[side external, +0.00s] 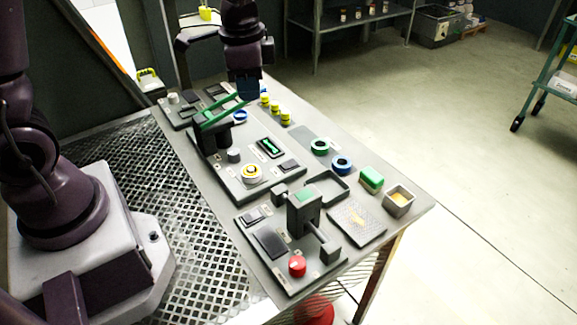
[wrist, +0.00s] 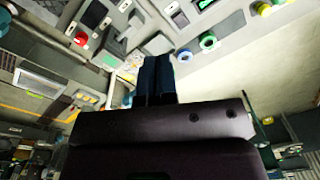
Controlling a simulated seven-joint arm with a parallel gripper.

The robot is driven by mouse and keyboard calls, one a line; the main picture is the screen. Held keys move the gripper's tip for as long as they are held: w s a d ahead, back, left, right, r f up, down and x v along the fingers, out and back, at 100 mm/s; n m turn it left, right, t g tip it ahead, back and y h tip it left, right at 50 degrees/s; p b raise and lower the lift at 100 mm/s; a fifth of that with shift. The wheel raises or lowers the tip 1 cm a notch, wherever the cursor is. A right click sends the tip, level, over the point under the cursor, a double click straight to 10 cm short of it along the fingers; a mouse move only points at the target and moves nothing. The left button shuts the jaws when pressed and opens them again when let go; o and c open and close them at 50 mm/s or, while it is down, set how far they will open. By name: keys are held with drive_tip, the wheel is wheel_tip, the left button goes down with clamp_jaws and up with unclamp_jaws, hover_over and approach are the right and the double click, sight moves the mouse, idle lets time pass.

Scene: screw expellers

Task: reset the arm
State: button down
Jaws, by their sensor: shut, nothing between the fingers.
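My gripper (side external: 248,90) hangs at the far part of the work table (side external: 415,207), close to a green bar (side external: 222,115) on a dark stand. I cannot tell whether it touches the bar. In the wrist view my gripper (wrist: 155,75) shows two dark blue fingers side by side, shut with nothing between them. The wrist view looks over the table at a slant, with its panels at the top. The far part of my arm is partly cut off by the top edge of the side view.
The table carries a red button (side external: 297,266), a white-yellow round dial (side external: 252,174), a green ring (side external: 320,147), a blue ring (side external: 341,163), a green block (side external: 371,180), a small open box (side external: 399,200) and several yellow pieces (side external: 285,117).

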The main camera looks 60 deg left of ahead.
drive_tip(key=s+d+r+n+t, duration=0.2)
drive_tip(key=s+r+n+t, duration=0.3)
drive_tip(key=s+r, duration=0.6)
drive_tip(key=s, duration=0.3)
drive_tip(key=shift+d+r+n, duration=0.25)
drive_tip(key=shift+d+n, duration=0.1)
drive_tip(key=shift+n, duration=0.05)
